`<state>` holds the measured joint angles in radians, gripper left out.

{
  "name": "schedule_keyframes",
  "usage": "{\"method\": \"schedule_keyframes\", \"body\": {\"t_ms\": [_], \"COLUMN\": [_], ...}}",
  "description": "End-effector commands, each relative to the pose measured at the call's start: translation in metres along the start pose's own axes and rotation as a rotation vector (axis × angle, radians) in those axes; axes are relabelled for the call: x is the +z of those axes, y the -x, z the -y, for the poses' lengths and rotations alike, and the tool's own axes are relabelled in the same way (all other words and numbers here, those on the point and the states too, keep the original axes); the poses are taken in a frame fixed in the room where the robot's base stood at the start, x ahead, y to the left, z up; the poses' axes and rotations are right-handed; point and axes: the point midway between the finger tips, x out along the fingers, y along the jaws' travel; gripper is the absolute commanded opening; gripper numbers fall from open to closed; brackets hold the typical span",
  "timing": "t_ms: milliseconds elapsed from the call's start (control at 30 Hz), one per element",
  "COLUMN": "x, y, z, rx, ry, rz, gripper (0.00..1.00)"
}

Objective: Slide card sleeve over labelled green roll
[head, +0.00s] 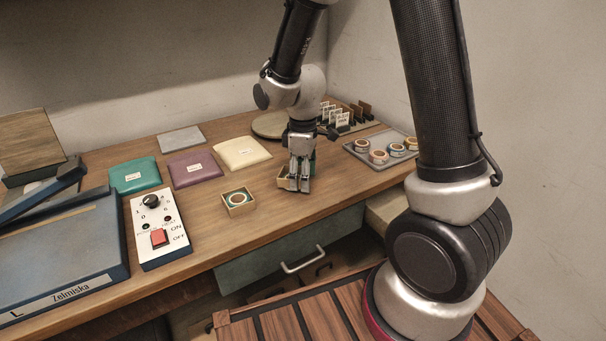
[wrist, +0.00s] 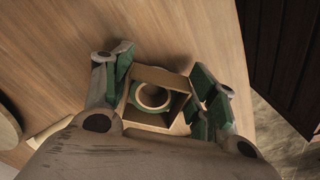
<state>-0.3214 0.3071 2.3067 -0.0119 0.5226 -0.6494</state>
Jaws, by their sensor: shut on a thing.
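My gripper (head: 299,183) is low over the right part of the bench in the head view. In the wrist view, my gripper (wrist: 160,98) has its green-padded fingers on both sides of an open square card sleeve (wrist: 150,118) and is shut on it. A green roll (wrist: 153,96) with a pale inner ring shows inside the sleeve; its label cannot be made out. In the head view, the sleeve (head: 282,182) is mostly hidden behind the fingers. I cannot tell whether the sleeve touches the bench.
A grey tray (head: 362,145) of several rolls is at the right. Teal (head: 135,175), purple (head: 193,169) and cream (head: 242,153) pouches lie behind. A switch box (head: 158,230) stands front left.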

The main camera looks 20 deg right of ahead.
Motion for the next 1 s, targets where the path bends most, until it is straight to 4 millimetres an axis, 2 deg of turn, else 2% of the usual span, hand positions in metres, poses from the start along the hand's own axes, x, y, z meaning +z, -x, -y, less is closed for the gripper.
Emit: {"method": "schedule_keyframes", "body": {"t_ms": [433, 467, 567, 600, 900, 1000], "x": [-0.0002, -0.0002, -0.0002, -0.0002, -0.0002, -0.0008], "y": [0.0002, 0.0002, 0.0002, 0.0002, 0.0006, 0.0064], "z": [-0.0001, -0.0001, -0.0001, -0.0001, -0.0001, -0.0006], "rx": [0.000, 0.000, 0.000, 0.000, 0.001, 0.002], "ry": [0.000, 0.000, 0.000, 0.000, 0.000, 0.000], "rz": [0.000, 0.000, 0.000, 0.000, -0.001, -0.003], "gripper": [0.40, 0.61, 0.80, 0.83, 0.83, 0.83]}}
